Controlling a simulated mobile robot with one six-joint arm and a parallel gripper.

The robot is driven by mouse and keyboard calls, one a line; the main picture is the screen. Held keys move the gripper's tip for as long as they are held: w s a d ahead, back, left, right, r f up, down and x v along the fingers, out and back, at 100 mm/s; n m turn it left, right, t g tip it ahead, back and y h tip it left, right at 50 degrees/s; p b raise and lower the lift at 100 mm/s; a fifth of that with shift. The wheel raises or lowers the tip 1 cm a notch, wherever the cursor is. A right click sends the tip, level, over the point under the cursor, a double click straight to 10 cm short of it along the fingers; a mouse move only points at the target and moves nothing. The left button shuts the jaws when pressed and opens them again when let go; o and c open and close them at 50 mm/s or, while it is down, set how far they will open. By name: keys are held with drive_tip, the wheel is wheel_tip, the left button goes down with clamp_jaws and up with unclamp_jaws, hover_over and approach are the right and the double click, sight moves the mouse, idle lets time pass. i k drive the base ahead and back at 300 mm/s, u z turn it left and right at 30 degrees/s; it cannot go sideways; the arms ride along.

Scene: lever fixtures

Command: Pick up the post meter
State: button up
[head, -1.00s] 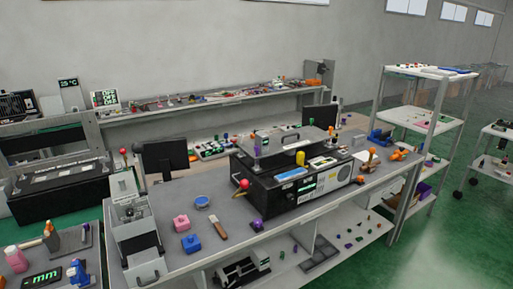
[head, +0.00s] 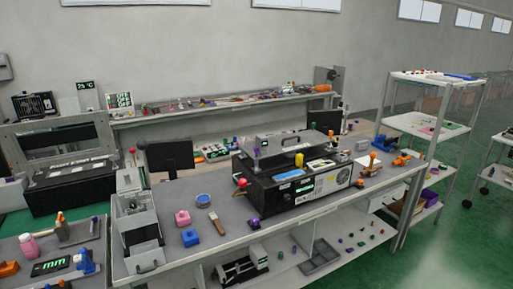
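I cannot tell for certain which thing is the post meter. A small dark panel reading "mm" in green (head: 50,267) lies on the bench at the lower left, with a blue clamp-like part (head: 85,262) beside it. A small display reading about 25 °C (head: 86,86) stands upright at the far left. A black machine with a small green display (head: 304,188) sits on the long grey bench. My gripper is not in view.
A white shelf unit (head: 413,124) stands at the right. Green floor (head: 440,235) is open at the lower right.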

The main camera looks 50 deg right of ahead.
sight(261, 139)
drive_tip(key=z, duration=0.1)
drive_tip(key=i, duration=0.9)
drive_tip(key=u, duration=0.05)
